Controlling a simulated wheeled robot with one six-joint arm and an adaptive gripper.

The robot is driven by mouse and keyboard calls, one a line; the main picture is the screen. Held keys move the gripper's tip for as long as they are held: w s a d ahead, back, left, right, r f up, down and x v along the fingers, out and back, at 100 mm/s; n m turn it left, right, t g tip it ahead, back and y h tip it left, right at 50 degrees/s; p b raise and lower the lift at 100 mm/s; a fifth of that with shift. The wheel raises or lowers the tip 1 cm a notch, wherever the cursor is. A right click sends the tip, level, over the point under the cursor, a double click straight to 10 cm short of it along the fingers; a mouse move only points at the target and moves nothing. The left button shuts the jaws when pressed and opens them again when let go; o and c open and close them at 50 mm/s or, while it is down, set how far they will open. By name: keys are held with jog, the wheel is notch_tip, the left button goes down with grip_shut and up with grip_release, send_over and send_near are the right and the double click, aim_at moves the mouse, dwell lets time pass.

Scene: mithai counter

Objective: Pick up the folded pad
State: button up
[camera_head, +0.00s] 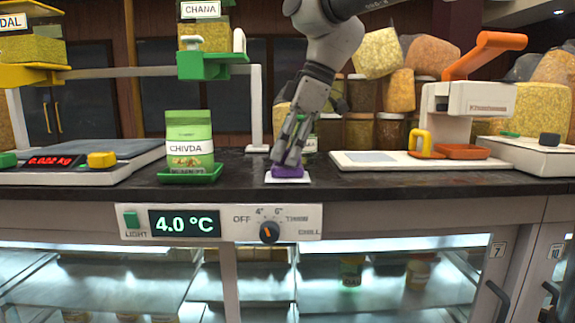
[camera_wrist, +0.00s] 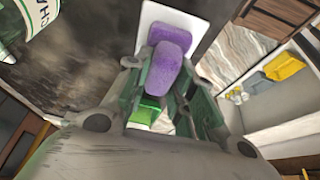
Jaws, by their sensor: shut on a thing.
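The folded pad is purple and soft-looking, and it shows in the wrist view (camera_wrist: 165,62) between the fingers. In the head view the pad (camera_head: 288,171) sits low at the fingertips, just over a small white mat (camera_head: 287,180) near the counter's front edge. My gripper (camera_head: 286,160) points down and is shut on the pad. In the wrist view my gripper (camera_wrist: 163,85) has a green finger on each side of the pad. I cannot tell whether the pad is clear of the mat.
A CHIVDA packet (camera_head: 189,135) stands in a green tray (camera_head: 191,173) to the left. A scale (camera_head: 70,160) is farther left. A white machine with an orange lever (camera_head: 468,100) stands to the right. Jars and sacks are behind. The dark counter (camera_head: 240,170) is clear between packet and mat.

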jog(key=shift+f, duration=0.1)
jog(key=shift+c, duration=0.2)
notch_tip(320, 180, up, 10)
jog(key=shift+r, duration=0.1)
dwell(0.3)
